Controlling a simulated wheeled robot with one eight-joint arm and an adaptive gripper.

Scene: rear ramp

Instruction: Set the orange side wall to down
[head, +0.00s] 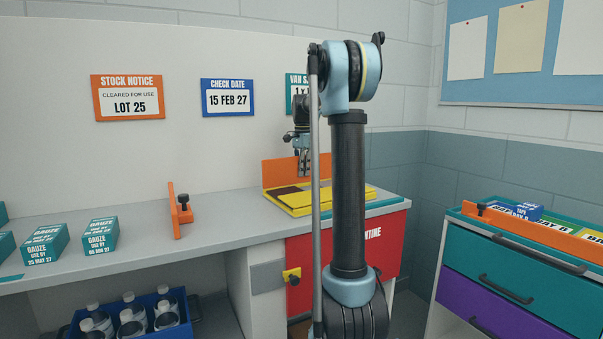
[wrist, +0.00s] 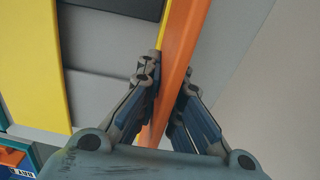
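The orange side wall (head: 282,172) stands upright at the back of a yellow tray-like thing (head: 318,200) on the right end of the counter. My gripper (head: 305,170) is over the wall's top edge, partly hidden behind my arm. In the wrist view the wall (wrist: 180,50) runs between the two fingers of my gripper (wrist: 168,85). A finger lies against each face of the wall, with no clear gap on either side.
A separate orange panel with a dark knob (head: 175,212) stands on the counter to the left, near several gauze boxes (head: 100,234). A drawer cart (head: 520,275) with an orange edge wall (head: 540,234) stands at right. The counter's middle is clear.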

